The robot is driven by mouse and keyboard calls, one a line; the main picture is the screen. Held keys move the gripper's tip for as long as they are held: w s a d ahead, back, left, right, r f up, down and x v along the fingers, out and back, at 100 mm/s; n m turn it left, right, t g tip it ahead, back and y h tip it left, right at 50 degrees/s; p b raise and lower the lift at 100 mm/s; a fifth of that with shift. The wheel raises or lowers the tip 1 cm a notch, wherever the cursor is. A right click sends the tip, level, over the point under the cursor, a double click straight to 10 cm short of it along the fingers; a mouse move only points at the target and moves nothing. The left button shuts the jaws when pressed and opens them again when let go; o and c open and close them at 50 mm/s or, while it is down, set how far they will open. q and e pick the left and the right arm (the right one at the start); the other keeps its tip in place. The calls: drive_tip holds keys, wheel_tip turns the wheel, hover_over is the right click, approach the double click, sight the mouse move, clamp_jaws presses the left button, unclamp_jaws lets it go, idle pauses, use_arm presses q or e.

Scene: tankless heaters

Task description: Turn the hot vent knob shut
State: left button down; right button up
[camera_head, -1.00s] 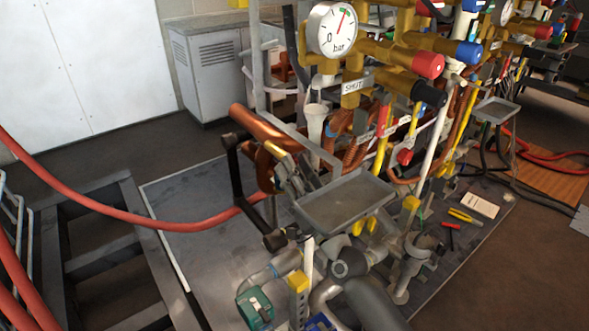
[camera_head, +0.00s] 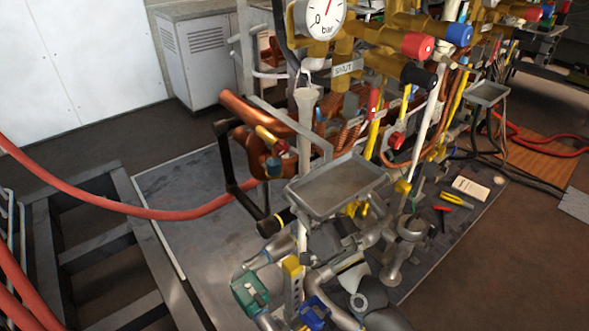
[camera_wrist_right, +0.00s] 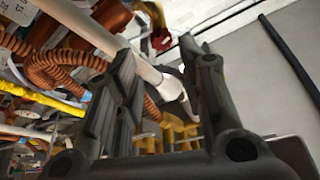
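I cannot tell which part is the hot vent knob. In the head view a red-ended cap (camera_head: 418,45) and a black-ended cap (camera_head: 418,75) project from brass fittings, near a tag reading SHUT (camera_head: 347,68). A small red knob (camera_head: 397,140) sits lower among the pipes. My right gripper (camera_wrist_right: 165,75) shows in the right wrist view, its dark fingers apart with nothing clamped between them. A white pipe with a wider end (camera_wrist_right: 172,88) lies beyond the gap between the fingers. I cannot make out my left gripper in the head view.
A grey tray (camera_head: 338,187) sticks out in front of the pipes, beside a white funnel pipe (camera_head: 305,115). A black bracket (camera_head: 230,180) stands left of it. Corrugated copper hoses (camera_wrist_right: 65,65) crowd the wrist view's left. The grey floor board (camera_head: 190,225) has bare space.

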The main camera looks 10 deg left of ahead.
drive_tip(key=shift+v, duration=1.4)
